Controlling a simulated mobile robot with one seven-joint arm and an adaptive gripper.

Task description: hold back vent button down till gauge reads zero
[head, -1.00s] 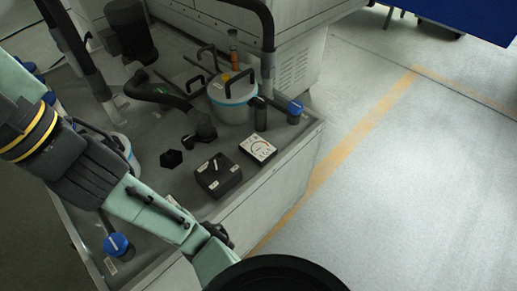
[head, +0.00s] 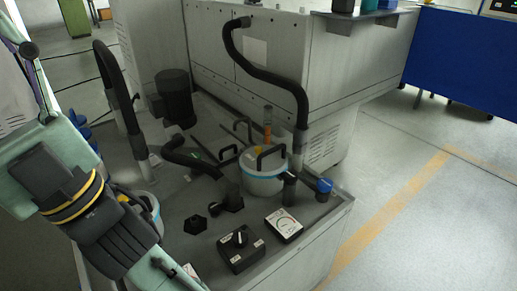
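My arm crosses the left side; my gripper is out of view.
A black box with a rotary knob (head: 240,250) sits beside the gauge. Black hoses (head: 300,100) arch around the canister. A blue-capped fitting (head: 323,189) stands near the right edge. A black motor (head: 175,96) stands behind. The floor at right is clear.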

